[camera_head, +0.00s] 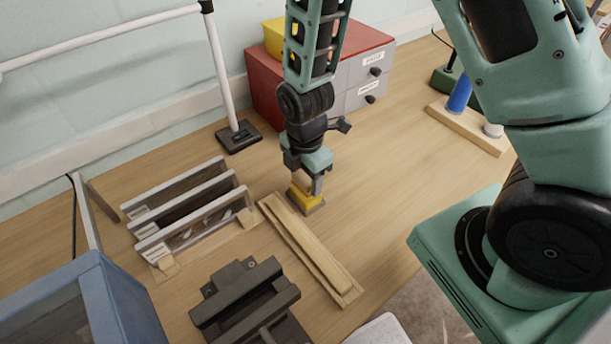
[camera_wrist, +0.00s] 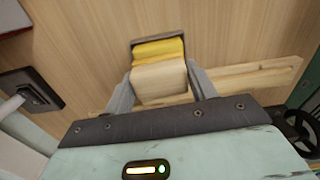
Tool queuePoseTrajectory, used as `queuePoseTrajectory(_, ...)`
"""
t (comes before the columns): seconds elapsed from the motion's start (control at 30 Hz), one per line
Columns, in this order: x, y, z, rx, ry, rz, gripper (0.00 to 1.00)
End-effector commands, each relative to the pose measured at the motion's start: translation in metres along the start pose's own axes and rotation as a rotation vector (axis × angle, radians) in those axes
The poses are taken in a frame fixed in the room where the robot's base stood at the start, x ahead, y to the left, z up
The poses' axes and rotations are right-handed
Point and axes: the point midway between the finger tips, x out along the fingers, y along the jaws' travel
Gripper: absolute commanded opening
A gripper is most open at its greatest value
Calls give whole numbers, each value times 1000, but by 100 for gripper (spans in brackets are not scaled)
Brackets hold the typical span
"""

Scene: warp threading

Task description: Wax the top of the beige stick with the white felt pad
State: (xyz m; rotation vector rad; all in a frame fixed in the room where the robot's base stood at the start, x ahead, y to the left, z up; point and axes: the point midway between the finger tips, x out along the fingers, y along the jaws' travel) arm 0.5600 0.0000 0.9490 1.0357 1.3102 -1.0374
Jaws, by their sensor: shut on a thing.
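The beige stick (camera_head: 308,245) lies lengthwise on a flat wooden board (camera_head: 349,294), right of the racks in the head view. Part of the board or stick shows at right in the wrist view (camera_wrist: 250,77). My gripper (camera_head: 307,183) points down near the stick's far end. A yellow block (camera_head: 303,199) in a dark shallow tray (camera_head: 316,210) is directly below the pad. I cannot tell whether they touch.
A white slatted rack (camera_head: 190,205) stands left of the stick, and a dark clamp-like fixture (camera_head: 243,300) in front. Red and grey drawers (camera_head: 366,76) are behind. A blue roll (camera_head: 460,94) stands on a wooden base at right. The table between the tray and the roll is clear.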

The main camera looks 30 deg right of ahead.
Motion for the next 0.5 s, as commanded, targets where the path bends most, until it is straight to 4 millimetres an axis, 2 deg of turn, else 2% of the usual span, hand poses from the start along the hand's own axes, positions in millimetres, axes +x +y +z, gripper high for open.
queuePoseTrajectory(0.03, -8, 0, 0, 1, 0, 0, 38)
queuePoseTrajectory(0.5, -44, 0, 0, 0, 0, 2, 38)
